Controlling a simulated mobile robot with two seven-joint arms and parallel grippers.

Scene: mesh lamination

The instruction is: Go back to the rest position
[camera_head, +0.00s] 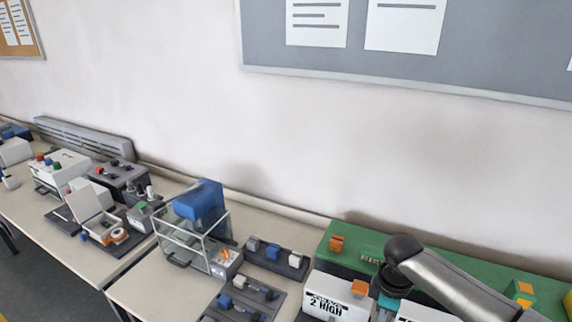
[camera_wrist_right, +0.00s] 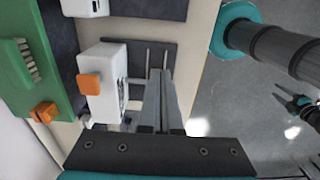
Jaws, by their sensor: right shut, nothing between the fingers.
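My right arm comes in from the right in the head view, over the white box marked "2 HIGH" (camera_head: 327,306) and the green unit (camera_head: 345,253). Its gripper is below that picture's edge. In the right wrist view my right gripper (camera_wrist_right: 160,76) has its two fingers together, with nothing between them. It is beside a white box with an orange block (camera_wrist_right: 90,84), over a dark plate with thin rods (camera_wrist_right: 142,52). I cannot tell how high it is above them.
A wire-framed case with a blue top (camera_head: 200,203) and a dark tray of small blocks (camera_head: 276,257) stand left of my right arm. Several devices fill the left table (camera_head: 75,255). The grey floor (camera_wrist_right: 240,110) is open beyond the table edge.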

